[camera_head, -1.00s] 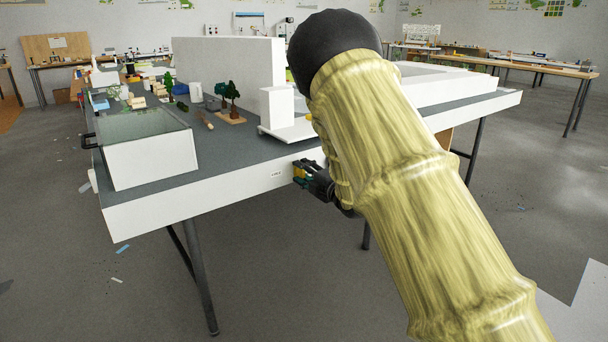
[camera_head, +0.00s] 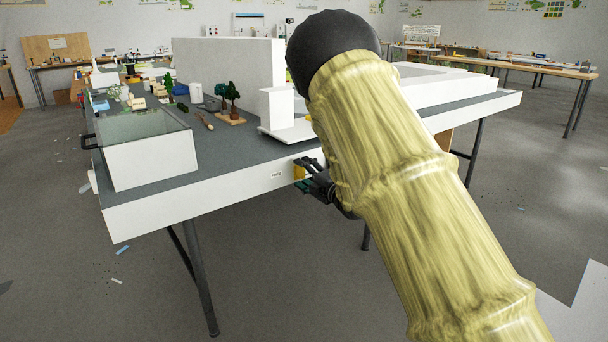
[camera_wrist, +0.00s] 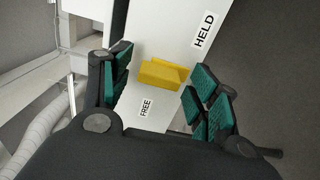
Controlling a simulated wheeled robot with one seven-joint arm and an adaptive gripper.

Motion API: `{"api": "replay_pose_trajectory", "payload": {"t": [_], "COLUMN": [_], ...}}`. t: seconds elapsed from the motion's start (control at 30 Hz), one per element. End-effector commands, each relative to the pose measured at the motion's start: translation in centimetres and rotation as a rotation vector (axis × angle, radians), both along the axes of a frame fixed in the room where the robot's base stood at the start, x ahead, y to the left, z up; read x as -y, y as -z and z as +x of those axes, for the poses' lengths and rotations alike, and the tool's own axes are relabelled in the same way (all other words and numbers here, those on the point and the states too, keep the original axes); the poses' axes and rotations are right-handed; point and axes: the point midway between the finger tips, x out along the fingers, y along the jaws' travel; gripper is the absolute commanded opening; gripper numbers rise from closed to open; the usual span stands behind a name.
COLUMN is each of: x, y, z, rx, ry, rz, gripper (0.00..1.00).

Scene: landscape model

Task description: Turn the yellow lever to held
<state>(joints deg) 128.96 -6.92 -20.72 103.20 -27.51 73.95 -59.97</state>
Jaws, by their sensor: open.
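The yellow lever (camera_wrist: 162,74) is a small block on the white front panel (camera_wrist: 178,38), between the printed words HELD (camera_wrist: 204,30) and FREE (camera_wrist: 145,107) in the wrist view. In the head view the lever (camera_head: 299,172) shows as a small yellow patch on the table's front edge. My gripper (camera_wrist: 164,70) is open, with teal-padded fingers on both sides of the lever and visible gaps between pads and lever. In the head view my gripper (camera_head: 308,174) is at the table edge, partly hidden by my arm. Which label the lever points to is unclear.
The model table (camera_head: 240,160) carries a clear-topped white box (camera_head: 150,155) at the left, small trees (camera_head: 232,100) and a tall white wall (camera_head: 230,65). Open floor lies in front of the table. Other benches (camera_head: 520,65) stand far behind.

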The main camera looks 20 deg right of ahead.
Motion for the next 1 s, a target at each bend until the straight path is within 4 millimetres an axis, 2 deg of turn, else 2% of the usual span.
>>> {"api": "replay_pose_trajectory", "payload": {"t": [0.17, 0.6, 0.8, 1.0], "x": [0.8, 3.3, 3.9, 4.0], "y": [0.0, 0.0, 0.0, 0.0], "z": [-2.0, -9.1, -10.7, -11.0], "rx": [-0.001, -0.001, -0.001, -0.001], "ry": [0.002, 0.002, 0.000, 0.000], "rz": [0.001, 0.001, 0.000, 0.000], "gripper": [0.61, 0.61, 0.61, 0.61]}}
